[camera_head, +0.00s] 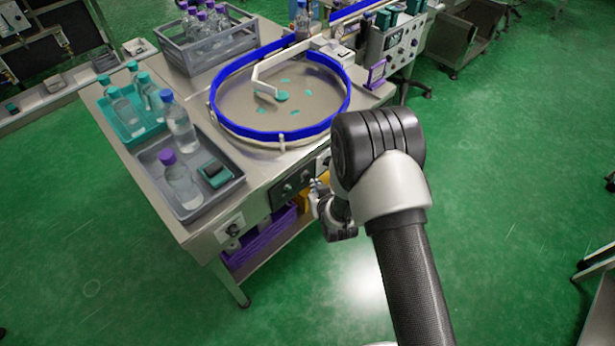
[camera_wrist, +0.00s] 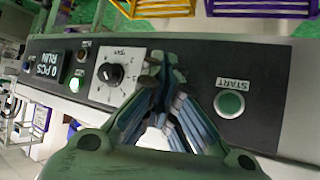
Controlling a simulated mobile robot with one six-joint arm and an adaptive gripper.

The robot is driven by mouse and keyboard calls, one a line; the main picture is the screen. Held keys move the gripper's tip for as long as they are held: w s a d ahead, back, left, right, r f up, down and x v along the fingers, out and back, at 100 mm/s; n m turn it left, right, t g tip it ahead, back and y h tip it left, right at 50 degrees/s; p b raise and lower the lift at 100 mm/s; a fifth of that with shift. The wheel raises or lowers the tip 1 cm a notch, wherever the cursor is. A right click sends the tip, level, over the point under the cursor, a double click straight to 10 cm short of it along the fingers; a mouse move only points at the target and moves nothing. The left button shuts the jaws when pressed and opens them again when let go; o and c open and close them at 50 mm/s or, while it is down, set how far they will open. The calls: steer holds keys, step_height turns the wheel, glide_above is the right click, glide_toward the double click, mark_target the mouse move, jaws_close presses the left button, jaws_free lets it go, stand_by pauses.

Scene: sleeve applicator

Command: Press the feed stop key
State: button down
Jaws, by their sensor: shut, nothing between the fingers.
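The control panel (camera_head: 283,192) is on the front of the feeder bench, and it fills the middle of the wrist view (camera_wrist: 265,70). It has a green round START button (camera_wrist: 229,104), a black dial (camera_wrist: 109,73) and a display (camera_wrist: 48,75) reading "0 PCS RUN". Text appears upside down. No key labelled feed stop can be read; the part of the panel behind the fingers is hidden. My gripper (camera_wrist: 160,62) is shut and empty, in front of the panel between dial and START button. In the head view my gripper (camera_head: 318,188) is at the panel's right end; contact cannot be told.
A round bowl with a blue rim (camera_head: 216,110) sits on the bench above the panel. Grey tray (camera_head: 238,186) and teal tray (camera_head: 120,128) hold bottles at left. Purple crate (camera_head: 262,240) is on the shelf below. The green floor at right is open.

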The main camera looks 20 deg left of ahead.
steer(key=shift+a, duration=0.1)
steer(key=shift+w+a+b, duration=0.15)
steer(key=shift+a+b, duration=0.15)
steer(key=shift+w+a+b, duration=0.2)
steer(key=shift+a+b, duration=0.1)
steer(key=shift+a, duration=0.1)
stand_by(0.7)
stand_by(0.3)
steer(key=shift+s+d, duration=0.35)
steer(key=shift+d, duration=0.45)
steer(key=d, duration=0.1)
steer(key=s+d, duration=0.1)
steer(key=d, duration=0.1)
steer(key=s+d, duration=0.1)
steer(key=shift+d, duration=0.3)
stand_by(0.6)
